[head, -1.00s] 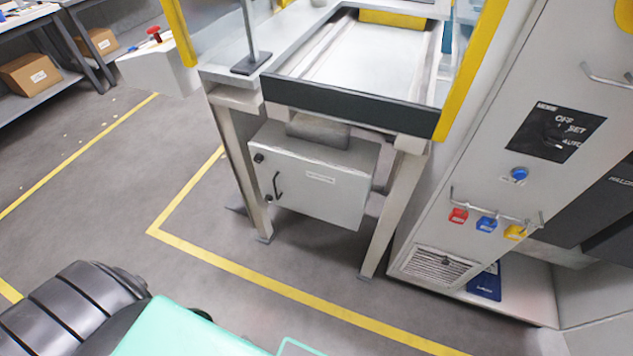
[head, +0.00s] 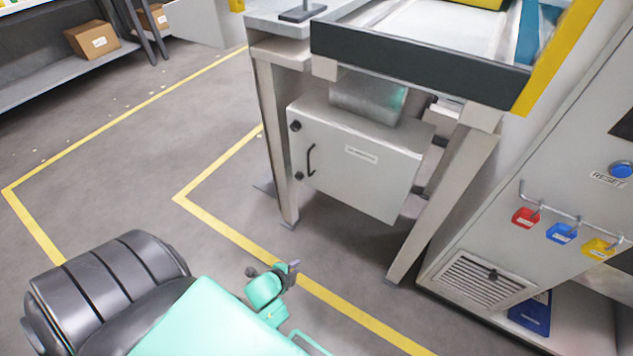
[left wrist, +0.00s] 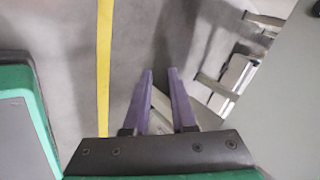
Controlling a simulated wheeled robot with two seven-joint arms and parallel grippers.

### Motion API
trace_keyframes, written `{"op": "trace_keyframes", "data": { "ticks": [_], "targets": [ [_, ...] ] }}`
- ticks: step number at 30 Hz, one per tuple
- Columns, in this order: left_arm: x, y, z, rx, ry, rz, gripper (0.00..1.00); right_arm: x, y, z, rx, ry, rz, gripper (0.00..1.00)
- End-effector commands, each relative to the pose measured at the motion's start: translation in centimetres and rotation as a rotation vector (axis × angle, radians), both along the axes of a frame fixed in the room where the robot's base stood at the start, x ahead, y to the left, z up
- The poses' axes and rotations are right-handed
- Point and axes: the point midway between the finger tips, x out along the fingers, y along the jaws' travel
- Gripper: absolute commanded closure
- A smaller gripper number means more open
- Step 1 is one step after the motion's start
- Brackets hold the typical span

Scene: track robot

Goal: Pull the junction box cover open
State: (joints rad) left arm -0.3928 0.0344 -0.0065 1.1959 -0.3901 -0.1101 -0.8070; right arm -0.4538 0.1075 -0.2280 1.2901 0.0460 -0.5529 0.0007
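The junction box (head: 355,175) is a light grey box under the machine table, between two legs. Its front cover (head: 365,172) looks shut and has a small label. A dark upright handle (head: 311,159) is on the cover's left part, with dark round knobs near the left edge. My left gripper (head: 292,268) is low in front of the box and apart from it, over the floor. In the left wrist view its two purple fingers (left wrist: 160,72) are spread with an empty gap. My right gripper is not in view.
Table legs (head: 276,140) stand either side of the box. A grey control cabinet (head: 500,235) with red, blue and yellow tags is at right. Yellow lines (head: 235,233) mark the grey floor, which is clear in front of the box. A shelf with cartons (head: 92,40) is far left.

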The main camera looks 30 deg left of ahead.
Motion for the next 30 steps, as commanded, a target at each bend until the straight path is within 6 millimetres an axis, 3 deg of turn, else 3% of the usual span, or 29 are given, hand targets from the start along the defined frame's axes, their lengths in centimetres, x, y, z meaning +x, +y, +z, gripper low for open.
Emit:
{"op": "trace_keyframes", "data": {
  "ticks": [1,3,5,9,12,15,19,30],
  "targets": [
    [3.4,1.3,-1.5,0.171,-0.113,-0.134,0.76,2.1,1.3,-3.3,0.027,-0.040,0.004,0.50],
    [7.2,3.2,2.0,0.479,-0.248,-0.319,0.76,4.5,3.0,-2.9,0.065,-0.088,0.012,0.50],
    [9.3,4.8,5.6,0.778,-0.332,-0.448,0.76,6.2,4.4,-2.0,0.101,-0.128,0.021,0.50],
    [10.5,7.1,13.9,1.425,-0.379,-0.633,0.76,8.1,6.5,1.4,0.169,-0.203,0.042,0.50],
    [10.2,7.4,17.9,1.695,-0.348,-0.684,0.76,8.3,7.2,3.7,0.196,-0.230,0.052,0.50],
    [10.3,7.5,19.8,1.783,-0.331,-0.699,0.76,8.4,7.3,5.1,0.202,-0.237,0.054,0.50],
    [12.2,7.8,20.2,1.782,-0.333,-0.700,0.76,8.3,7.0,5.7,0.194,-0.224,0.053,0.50],
    [21.6,10.0,20.0,1.778,-0.333,-0.696,0.76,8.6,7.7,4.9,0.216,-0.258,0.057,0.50]
  ]
}}
